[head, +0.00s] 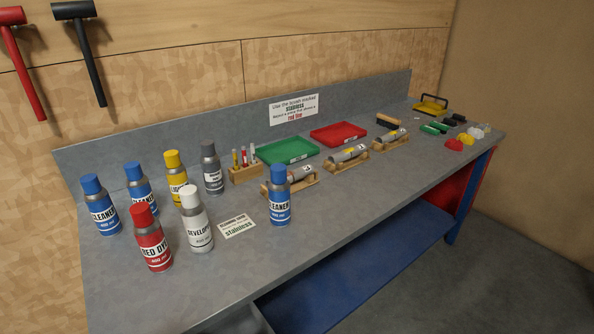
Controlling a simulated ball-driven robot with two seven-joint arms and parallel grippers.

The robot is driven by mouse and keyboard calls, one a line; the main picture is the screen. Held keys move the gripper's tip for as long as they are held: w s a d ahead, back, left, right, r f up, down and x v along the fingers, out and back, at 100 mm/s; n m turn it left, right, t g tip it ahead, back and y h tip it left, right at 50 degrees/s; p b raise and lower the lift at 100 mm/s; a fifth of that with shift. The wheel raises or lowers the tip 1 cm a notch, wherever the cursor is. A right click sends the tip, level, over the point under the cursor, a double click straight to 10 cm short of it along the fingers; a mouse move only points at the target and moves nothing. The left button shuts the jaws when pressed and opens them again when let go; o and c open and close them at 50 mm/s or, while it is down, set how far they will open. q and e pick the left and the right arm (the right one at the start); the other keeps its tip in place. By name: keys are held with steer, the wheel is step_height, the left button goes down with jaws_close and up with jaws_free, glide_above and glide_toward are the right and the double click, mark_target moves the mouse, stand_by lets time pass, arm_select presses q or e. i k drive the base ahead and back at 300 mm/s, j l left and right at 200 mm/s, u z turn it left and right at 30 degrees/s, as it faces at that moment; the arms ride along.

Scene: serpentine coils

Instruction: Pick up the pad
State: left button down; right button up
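Neither of my grippers is in view. No single thing is clearly marked as the pad. Small pad-like pieces lie at the far right end of the bench: green pieces (435,128), black pieces (454,119), a red lump (455,145), a yellow lump (467,138) and pale pieces (479,131). They are too small to tell their exact kind. A dark-topped, wood-coloured block (388,121) lies behind the cylinders. Nothing is seen touching any of these.
The grey bench (330,216) holds several spray cans, including a red one (151,240) and a blue-capped one (279,197) near the front. Green (288,151) and red (338,133) trays, metal cylinders on wooden cradles (347,154) and a yellow tray (430,106) stand farther right. The front strip is mostly clear.

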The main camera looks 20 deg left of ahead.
mark_target(460, 120)
steer(key=i+l+z, duration=0.25)
steer(key=i, duration=0.15)
steer(key=i+l+z, duration=0.15)
steer(key=i+z, duration=0.15)
steer(key=i, duration=0.15)
steer(key=i+z, duration=0.25)
steer(key=i, duration=0.2)
steer(key=i+l, duration=0.1)
steer(key=i, duration=0.65)
steer(key=i+l, duration=0.1)
steer(key=i, duration=0.65)
steer(key=i+u, duration=0.45)
steer(key=i+l+u, duration=0.25)
steer(key=u, duration=0.15)
steer(key=i+l+u, duration=0.3)
steer(key=u, duration=0.15)
